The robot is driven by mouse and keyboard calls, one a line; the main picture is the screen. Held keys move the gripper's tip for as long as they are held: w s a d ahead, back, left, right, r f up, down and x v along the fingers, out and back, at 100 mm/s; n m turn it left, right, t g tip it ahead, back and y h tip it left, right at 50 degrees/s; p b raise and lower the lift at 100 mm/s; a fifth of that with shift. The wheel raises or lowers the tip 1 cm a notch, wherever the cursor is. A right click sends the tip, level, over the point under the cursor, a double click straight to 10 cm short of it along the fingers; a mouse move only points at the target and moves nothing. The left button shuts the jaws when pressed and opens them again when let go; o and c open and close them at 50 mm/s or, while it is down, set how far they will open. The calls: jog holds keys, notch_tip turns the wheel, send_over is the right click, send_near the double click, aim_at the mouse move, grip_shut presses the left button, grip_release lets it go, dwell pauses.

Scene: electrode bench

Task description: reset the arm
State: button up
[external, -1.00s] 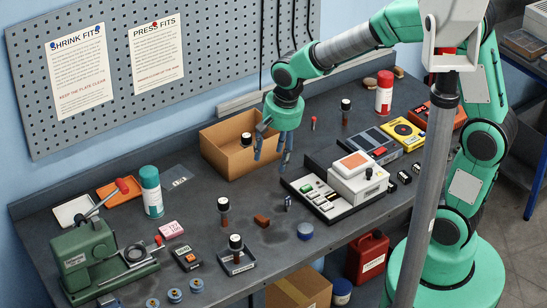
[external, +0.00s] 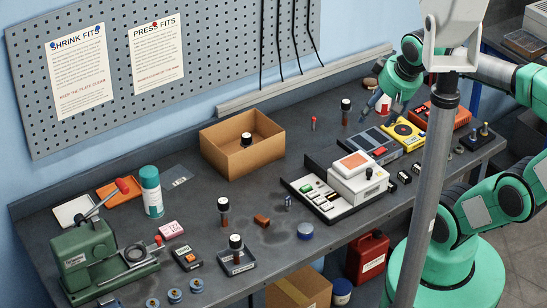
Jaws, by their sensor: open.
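My arm now reaches over the right end of the dark bench (external: 100,207), with its green wrist above the back right part. My gripper (external: 377,108) points downward there, open, with nothing seen between its fingers. It is in front of or beside the red and white can (external: 384,104), which it partly hides; I cannot tell whether they touch. One finger shows clearly and the other is hard to make out.
A cardboard box (external: 220,159) with a black-capped item stands at the back. A white device (external: 357,184), yellow unit (external: 403,134) and orange-red case (external: 437,115) crowd the right. A green press (external: 88,256) stands at left. A grey post hides part of the bench.

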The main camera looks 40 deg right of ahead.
jog(key=shift+s+d+r, duration=0.15)
jog(key=shift+s+d, duration=0.2)
jog(key=shift+s, duration=0.3)
notch_tip(320, 180, down, 10)
jog(key=b, duration=1)
